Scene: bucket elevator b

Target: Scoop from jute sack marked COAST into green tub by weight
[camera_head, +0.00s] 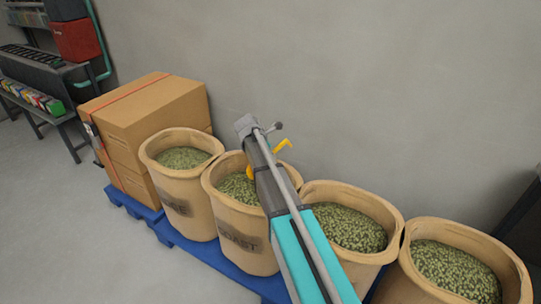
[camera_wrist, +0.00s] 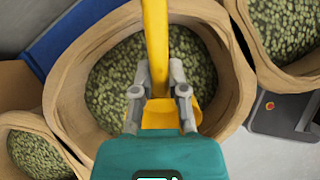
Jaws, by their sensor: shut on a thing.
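The jute sack marked COAST (camera_head: 238,240) is second from the left in the head view, upright and open, with green beans (camera_head: 238,187) near its rim. My gripper (camera_wrist: 160,88) is shut on the handle of a yellow scoop (camera_wrist: 156,40). In the wrist view, the scoop's bowl is partly hidden by my gripper and is over an open sack (camera_wrist: 228,62) of beans. Whether the bowl touches the beans or holds any, I cannot tell. In the head view, the scoop (camera_head: 285,145) shows partly behind my arm at the COAST sack. I see no green tub.
Other sacks of beans stand on both sides (camera_head: 182,200) (camera_head: 393,222), close together on a blue pallet (camera_head: 190,248). Strapped cardboard boxes (camera_head: 150,105) are at the left, with a wall behind. A grey device with an orange button (camera_wrist: 270,106) is at the wrist view's right.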

